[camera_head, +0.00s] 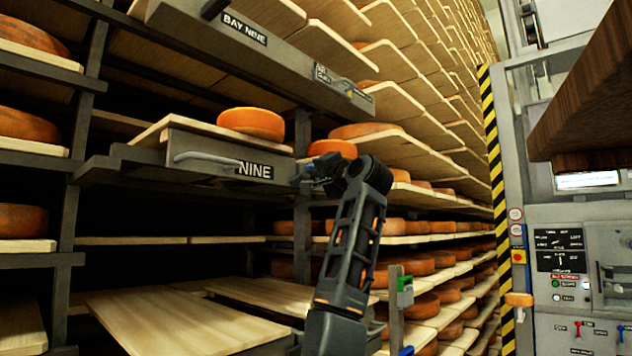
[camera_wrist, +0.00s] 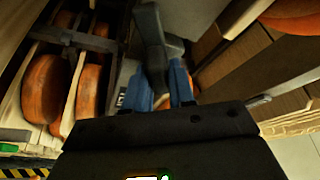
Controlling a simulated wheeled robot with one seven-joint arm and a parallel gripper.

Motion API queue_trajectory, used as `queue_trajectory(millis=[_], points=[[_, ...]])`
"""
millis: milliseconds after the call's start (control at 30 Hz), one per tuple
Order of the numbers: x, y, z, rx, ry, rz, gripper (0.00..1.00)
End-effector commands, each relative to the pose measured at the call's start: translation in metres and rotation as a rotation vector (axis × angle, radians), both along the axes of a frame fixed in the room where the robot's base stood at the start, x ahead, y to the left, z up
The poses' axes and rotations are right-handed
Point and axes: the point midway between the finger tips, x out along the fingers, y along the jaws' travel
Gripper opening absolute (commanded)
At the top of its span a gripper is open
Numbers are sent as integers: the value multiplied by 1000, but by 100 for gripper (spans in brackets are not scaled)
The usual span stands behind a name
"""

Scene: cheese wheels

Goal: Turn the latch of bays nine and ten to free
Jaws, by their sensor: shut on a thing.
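The board marked NINE (camera_head: 254,171) has a grey handle (camera_head: 205,160) on its front and a wheel of orange cheese (camera_head: 251,123) on top. My gripper (camera_head: 312,178) is at the right end of this board, beside the rack post. In the wrist view, the blue-padded fingers of my gripper (camera_wrist: 172,88) are shut on a dark grey lever (camera_wrist: 150,30), which looks like the latch. My gripper hides most of the latch in the head view, so I cannot tell which way it is turned.
A grey beam marked BAY NINE (camera_head: 244,28) runs above, with a small lever and plate (camera_head: 340,82). Shelves of cheese wheels recede to the right. A striped post (camera_head: 497,180) and a control panel (camera_head: 570,270) stand farther right. A brown wooden board (camera_head: 590,90) overhangs at upper right.

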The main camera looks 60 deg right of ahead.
Motion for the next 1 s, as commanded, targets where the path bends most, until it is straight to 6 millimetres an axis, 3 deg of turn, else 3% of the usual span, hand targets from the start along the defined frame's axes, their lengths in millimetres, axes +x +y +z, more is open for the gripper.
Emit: queue_trajectory(millis=[700,1000], points=[[-1,-2,-5,-650,162,-2,0],[0,-2,-4,-853,210,0,0]])
